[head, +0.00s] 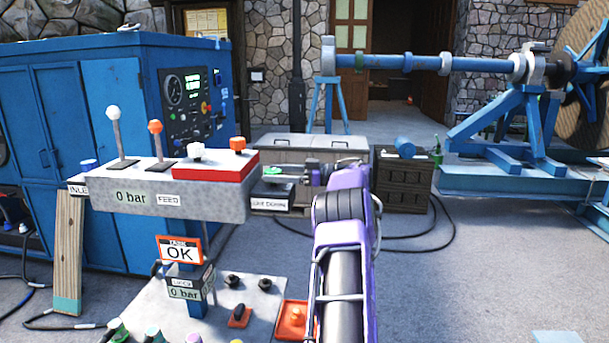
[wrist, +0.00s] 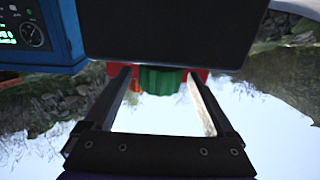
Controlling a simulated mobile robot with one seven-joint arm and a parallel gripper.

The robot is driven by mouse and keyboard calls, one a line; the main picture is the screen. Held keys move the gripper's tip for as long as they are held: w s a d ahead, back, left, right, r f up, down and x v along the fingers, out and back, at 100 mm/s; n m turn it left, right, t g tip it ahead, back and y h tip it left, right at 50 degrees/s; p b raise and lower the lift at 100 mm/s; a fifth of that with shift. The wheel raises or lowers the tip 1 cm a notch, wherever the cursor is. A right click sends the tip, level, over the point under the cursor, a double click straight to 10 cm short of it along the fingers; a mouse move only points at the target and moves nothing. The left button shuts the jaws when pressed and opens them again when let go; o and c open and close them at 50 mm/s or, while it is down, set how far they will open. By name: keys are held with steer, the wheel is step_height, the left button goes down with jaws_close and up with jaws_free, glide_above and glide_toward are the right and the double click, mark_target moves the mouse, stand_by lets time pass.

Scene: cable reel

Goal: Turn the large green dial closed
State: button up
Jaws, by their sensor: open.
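In the wrist view the green dial (wrist: 163,79) has a ribbed edge and shows between the two fingers of my gripper (wrist: 159,77), with red parts behind it. A dark block hides its upper part. The fingers are spread, one on each side of the dial, and I cannot tell whether they touch it. In the head view a small green part (head: 272,169) shows on a labelled box (head: 271,196), just left of my gripper (head: 288,172). My purple arm hides what lies behind it.
A grey console (head: 160,205) with levers and a red block (head: 215,167) stands left of my arm. A blue cabinet (head: 75,110) is behind it. A dark crate (head: 403,185) and a blue reel stand (head: 510,125) are to the right. The floor at right front is mostly clear.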

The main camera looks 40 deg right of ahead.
steer(key=v, duration=1.6)
steer(key=shift+d, duration=0.1)
